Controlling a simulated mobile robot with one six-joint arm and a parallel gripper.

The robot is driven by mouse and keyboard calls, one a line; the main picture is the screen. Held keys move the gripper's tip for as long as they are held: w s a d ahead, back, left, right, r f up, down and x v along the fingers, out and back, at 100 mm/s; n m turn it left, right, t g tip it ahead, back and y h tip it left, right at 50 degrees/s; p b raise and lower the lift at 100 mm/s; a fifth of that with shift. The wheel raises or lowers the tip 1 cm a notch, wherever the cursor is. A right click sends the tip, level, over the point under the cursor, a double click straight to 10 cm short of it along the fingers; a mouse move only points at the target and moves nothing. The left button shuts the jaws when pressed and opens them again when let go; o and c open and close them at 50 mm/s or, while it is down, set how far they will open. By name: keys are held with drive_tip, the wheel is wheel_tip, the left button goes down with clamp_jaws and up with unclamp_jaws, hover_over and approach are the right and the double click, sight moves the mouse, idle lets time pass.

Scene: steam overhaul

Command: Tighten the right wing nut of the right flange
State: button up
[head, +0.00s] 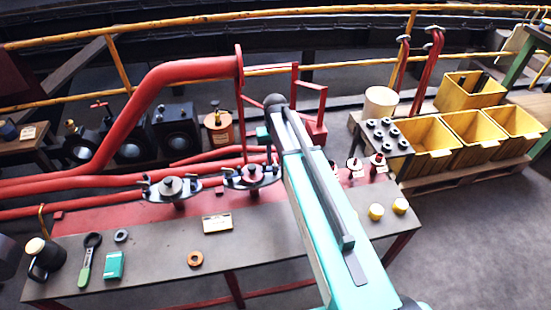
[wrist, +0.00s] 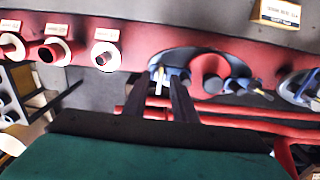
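The right flange (head: 250,177) sits on the red-backed bench, a dark oval plate with a round central stub. In the wrist view the same flange (wrist: 208,72) lies just beyond my gripper. My gripper (wrist: 158,84) is open, its two dark fingers apart. The right wing nut (wrist: 158,77) shows in the gap between the fingertips; I cannot tell whether they touch it. The flange's other wing nut (wrist: 236,87) is right of the stub in this turned-round view.
The left flange (head: 171,189) stands beside the right one. A tall red pipe (head: 150,95) rises behind. Yellow crates (head: 425,145) stand right.

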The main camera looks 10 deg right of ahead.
sight(275, 161)
wheel_tip(275, 161, up, 14)
drive_tip(key=b, duration=0.1)
drive_tip(key=shift+f+b, duration=0.15)
drive_tip(key=shift+b, duration=0.2)
idle(0.5)
idle(0.5)
